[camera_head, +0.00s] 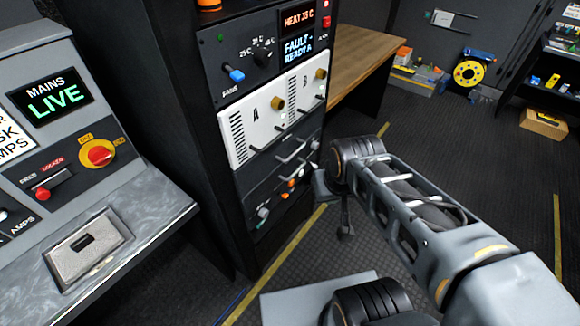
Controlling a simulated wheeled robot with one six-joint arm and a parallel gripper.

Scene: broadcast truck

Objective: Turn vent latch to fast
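I cannot tell for sure which control is the vent latch, and no "fast" label is readable. The black equipment rack (172,100) stands at centre left. Its top panel has a blue lever (236,75) over a small blurred label, and a black dial (262,56) with temperature marks. A white panel (236,137) marked A and B has vent slots and gold knobs. A lower dark panel has a grey knob (263,212) and orange controls (290,183). My gripper (322,186) is small at the arm's far end, right of the lower panel; its fingers are not clear.
A grey console (150,200) with a "MAINS LIVE" display (52,98), a red knob (99,155) and a red lever (42,194) is at left. A wooden bench (350,55) stands behind the rack. Open dark floor lies to the right, with a cardboard box (543,123) beyond.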

